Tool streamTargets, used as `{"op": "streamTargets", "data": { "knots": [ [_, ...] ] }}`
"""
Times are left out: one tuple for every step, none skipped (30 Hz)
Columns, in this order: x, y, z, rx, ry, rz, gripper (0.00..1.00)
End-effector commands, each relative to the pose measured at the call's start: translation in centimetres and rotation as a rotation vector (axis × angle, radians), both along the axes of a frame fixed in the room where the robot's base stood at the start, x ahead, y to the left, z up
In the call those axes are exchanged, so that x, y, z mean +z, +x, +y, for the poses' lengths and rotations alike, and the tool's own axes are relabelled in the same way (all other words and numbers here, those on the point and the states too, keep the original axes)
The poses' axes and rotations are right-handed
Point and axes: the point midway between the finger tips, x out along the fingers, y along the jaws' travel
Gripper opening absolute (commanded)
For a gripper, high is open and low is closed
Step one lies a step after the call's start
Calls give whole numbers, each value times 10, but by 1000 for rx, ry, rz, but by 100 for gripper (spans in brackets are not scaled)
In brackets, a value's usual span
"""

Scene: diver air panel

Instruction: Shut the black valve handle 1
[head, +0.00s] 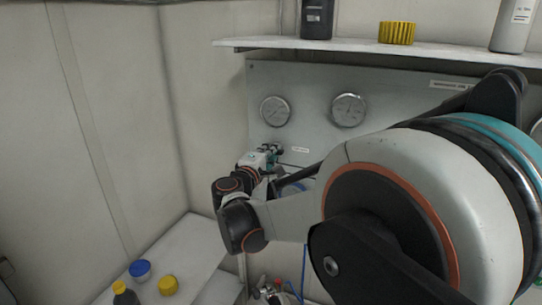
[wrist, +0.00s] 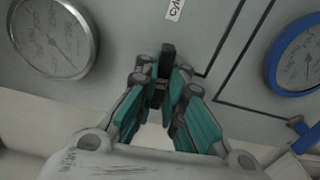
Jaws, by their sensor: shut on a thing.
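The black valve handle (wrist: 168,50) is on the grey panel in the middle of the wrist view. In the head view my gripper (head: 270,154) is at the panel below the two grey gauges. The handle is too small and too covered there to tell its angle.
Two grey gauges (head: 274,111) (head: 348,110) sit on the panel (head: 310,85). A blue-rimmed gauge (wrist: 272,70) and a blue handle (wrist: 302,130) are at right in the wrist view. A shelf (head: 260,43) overhangs the panel. A side table (head: 190,245) holds a blue-lidded jar (head: 140,270).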

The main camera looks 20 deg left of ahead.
Motion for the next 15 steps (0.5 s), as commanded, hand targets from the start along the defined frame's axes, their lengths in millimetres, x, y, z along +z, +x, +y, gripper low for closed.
{"op": "streamTargets", "data": {
  "knots": [
    [-2, 0, 0, -1, 20, 0, 0],
    [-2, 0, 0, -1, 30, 0, 0],
    [-2, 0, 0, -1, 43, -1, 0],
    [-1, 0, 0, -1, 51, -2, 0],
    [-1, 0, 0, -1, 57, -3, 0],
    [-1, 0, 0, -1, 65, -3, 0],
    [-1, 0, -1, -1, 70, -4, 0],
    [-1, 0, -1, -1, 74, -4, 0],
    [-1, 0, -1, -1, 78, -4, 0],
    [-1, 0, -1, -1, 80, -4, 0],
    [-1, 0, -1, -1, 81, -4, 0],
    [-1, 0, -1, -1, 83, -5, 0],
    [-1, 0, -1, -1, 83, -5, 0],
    [-1, 0, -1, -1, 83, -5, 0],
    [-1, 0, -1, -1, 83, -5, 0]
  ]
}}
